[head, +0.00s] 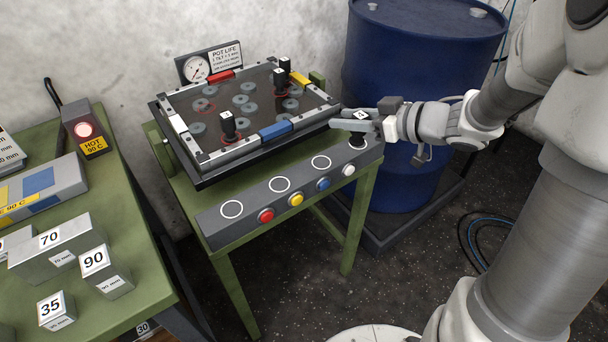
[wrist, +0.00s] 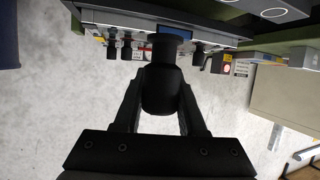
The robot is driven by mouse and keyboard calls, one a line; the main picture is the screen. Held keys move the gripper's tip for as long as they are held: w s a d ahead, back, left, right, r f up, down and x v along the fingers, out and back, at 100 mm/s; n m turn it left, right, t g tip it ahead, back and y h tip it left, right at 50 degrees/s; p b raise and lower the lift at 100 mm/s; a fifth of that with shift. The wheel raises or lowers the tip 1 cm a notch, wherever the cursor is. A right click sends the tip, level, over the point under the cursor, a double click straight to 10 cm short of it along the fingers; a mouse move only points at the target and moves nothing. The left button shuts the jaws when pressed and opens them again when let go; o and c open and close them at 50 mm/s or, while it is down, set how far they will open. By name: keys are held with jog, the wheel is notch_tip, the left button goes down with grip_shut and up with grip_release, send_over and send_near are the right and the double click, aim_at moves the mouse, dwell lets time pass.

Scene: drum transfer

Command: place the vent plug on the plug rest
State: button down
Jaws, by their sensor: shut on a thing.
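The vent plug (head: 357,143) is a dark, roughly upright piece with a pale marked top. My gripper (head: 347,119) is shut on it, reaching in from the right. In the wrist view the plug (wrist: 160,90) is a black cylinder between the two fingers. The plug rest (head: 300,200) appears to be the grey bar along the front of the green stand, with white rings on its top. The plug's lower end is over the bar's right end, hiding that part. I cannot tell whether it touches.
A tray (head: 262,100) with grey discs, black plugs and coloured clamps lies behind the bar. Coloured buttons (head: 296,199) line the bar's front. A blue drum (head: 415,70) stands close behind my gripper. A green bench (head: 110,220) with marked blocks is at left.

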jog(key=a+f+b, duration=0.1)
jog(key=a+f, duration=0.1)
jog(key=a, duration=0.1)
jog(key=w+a+f+b, duration=0.1)
jog(key=a+f+b, duration=0.1)
jog(key=a, duration=0.2)
jog(key=w+a+f+b, duration=0.1)
jog(key=a+f+b, duration=0.1)
jog(key=a+f, duration=0.1)
jog(key=shift+w+a, duration=0.1)
jog(key=shift+a, duration=0.5)
jog(key=shift+f+b, duration=1.35)
jog(key=shift+f, duration=0.65)
jog(key=shift+f, duration=0.15)
jog(key=shift+c, duration=2.4)
grip_release()
